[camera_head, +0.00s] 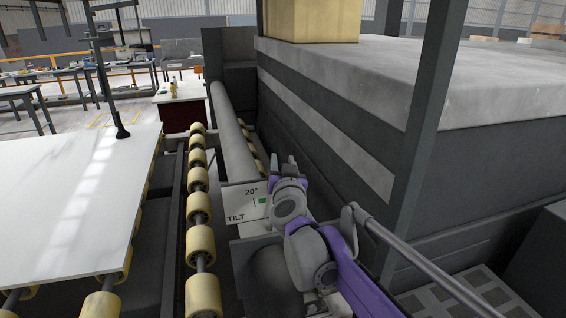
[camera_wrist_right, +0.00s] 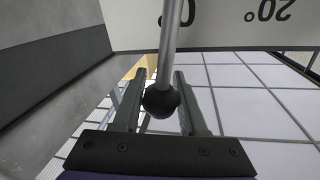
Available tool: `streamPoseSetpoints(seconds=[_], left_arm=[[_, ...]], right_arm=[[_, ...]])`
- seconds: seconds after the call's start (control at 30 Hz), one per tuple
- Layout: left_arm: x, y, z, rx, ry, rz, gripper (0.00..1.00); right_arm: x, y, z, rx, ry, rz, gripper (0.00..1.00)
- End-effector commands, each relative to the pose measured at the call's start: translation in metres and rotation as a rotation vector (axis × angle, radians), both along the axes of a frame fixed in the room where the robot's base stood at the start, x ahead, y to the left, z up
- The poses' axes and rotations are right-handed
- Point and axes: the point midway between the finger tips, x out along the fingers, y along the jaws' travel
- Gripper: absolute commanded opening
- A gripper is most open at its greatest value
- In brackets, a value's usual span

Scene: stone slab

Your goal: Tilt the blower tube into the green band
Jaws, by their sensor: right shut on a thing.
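The blower tube (camera_head: 232,135) is a long grey cylinder running away from me beside the yellow rollers. At its near end a white plate (camera_head: 238,208) reads "20°" and "TILT" and carries a small green band (camera_head: 263,201). I cannot make out where the pointer stands against the band. My right gripper (camera_wrist_right: 160,78) is shut on a metal lever with a black ball knob (camera_wrist_right: 161,101), its fingers on either side. In the wrist view the plate (camera_wrist_right: 225,25) shows upside down behind the lever. In the head view my right arm hides the lever. My left gripper is not in view.
A row of yellow rollers (camera_head: 200,240) runs left of the tube. A white slab (camera_head: 75,200) lies further left. A large dark machine with a grey top (camera_head: 430,80) stands close on the right, with a dark post (camera_head: 422,120) and a slanting grey bar (camera_head: 430,265) near my arm.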

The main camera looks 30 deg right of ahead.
Motion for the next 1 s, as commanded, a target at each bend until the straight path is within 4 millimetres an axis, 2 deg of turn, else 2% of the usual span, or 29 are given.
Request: streamPoseSetpoints(seconds=[0.27,0.5,0.6,0.93,0.97,1.0], left_arm=[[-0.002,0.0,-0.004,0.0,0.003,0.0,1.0],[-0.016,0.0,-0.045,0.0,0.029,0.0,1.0],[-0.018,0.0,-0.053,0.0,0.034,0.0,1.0],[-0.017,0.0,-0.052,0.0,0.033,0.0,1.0],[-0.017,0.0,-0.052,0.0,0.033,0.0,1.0],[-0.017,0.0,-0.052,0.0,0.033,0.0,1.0]], right_arm=[[0.001,0.003,-0.001,-0.008,0.004,0.001,0.0],[0.009,0.037,-0.001,-0.132,0.035,0.006,0.0],[0.012,0.049,0.002,-0.182,0.045,0.003,0.0],[0.013,0.053,0.007,-0.201,0.049,0.004,0.0],[0.013,0.053,0.006,-0.201,0.049,0.004,0.44],[0.013,0.053,0.006,-0.2,0.049,0.003,0.51]])
